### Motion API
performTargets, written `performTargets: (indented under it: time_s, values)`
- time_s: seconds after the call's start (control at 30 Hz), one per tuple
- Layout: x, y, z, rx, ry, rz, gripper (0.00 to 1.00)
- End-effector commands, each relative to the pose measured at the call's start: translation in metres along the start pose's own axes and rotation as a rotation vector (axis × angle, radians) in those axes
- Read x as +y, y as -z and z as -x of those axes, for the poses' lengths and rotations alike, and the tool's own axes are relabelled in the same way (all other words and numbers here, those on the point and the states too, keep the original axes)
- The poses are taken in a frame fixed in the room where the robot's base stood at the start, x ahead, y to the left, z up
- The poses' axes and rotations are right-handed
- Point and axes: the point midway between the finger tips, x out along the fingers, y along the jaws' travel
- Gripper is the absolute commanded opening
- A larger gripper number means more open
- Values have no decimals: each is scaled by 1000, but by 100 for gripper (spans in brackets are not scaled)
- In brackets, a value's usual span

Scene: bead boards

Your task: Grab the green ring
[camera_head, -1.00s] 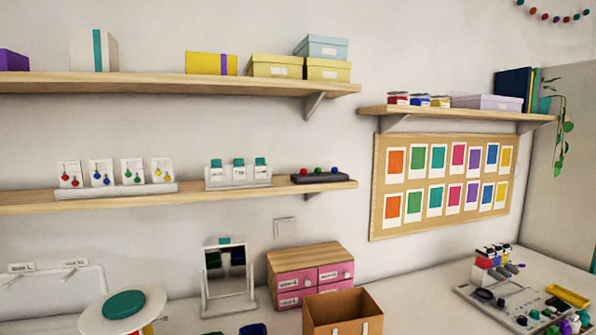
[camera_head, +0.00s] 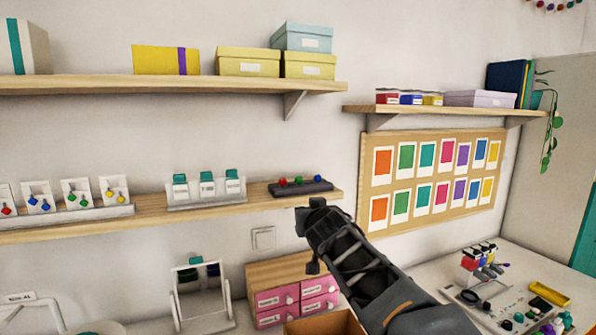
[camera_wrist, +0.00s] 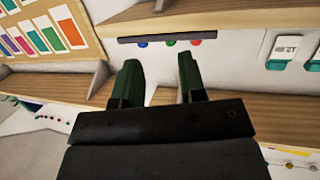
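The green ring (camera_head: 299,181) sits on a dark holder (camera_head: 305,189) at the right end of the middle shelf, between a red ring (camera_head: 282,182) and a blue ring (camera_head: 316,181). My gripper (camera_head: 308,238) is in front of and below the holder, apart from it. In the wrist view, which looks upside down, my gripper (camera_wrist: 160,78) is open and empty, with its two dark green fingers apart. The green ring (camera_wrist: 171,42) shows just beyond the fingertips, with the blue ring (camera_wrist: 143,44) on its left and the red ring (camera_wrist: 196,42) on its right.
The wooden shelf (camera_head: 250,201) lies under the holder, with a white card stand (camera_head: 206,195) to its left. The upper shelf (camera_head: 180,86) hangs above. A pink drawer box (camera_head: 277,297) and a mirror (camera_head: 202,293) stand below.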

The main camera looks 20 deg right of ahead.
Motion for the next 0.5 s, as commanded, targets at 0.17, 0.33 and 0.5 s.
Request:
performTargets:
  time_s: [0.17, 0.33, 0.5]
  values:
    - [-1, 52, -21, 130, 45, -2, 38]
    - [-1, 60, -53, 151, 48, -4, 38]
    - [-1, 65, -79, 150, 46, -4, 38]
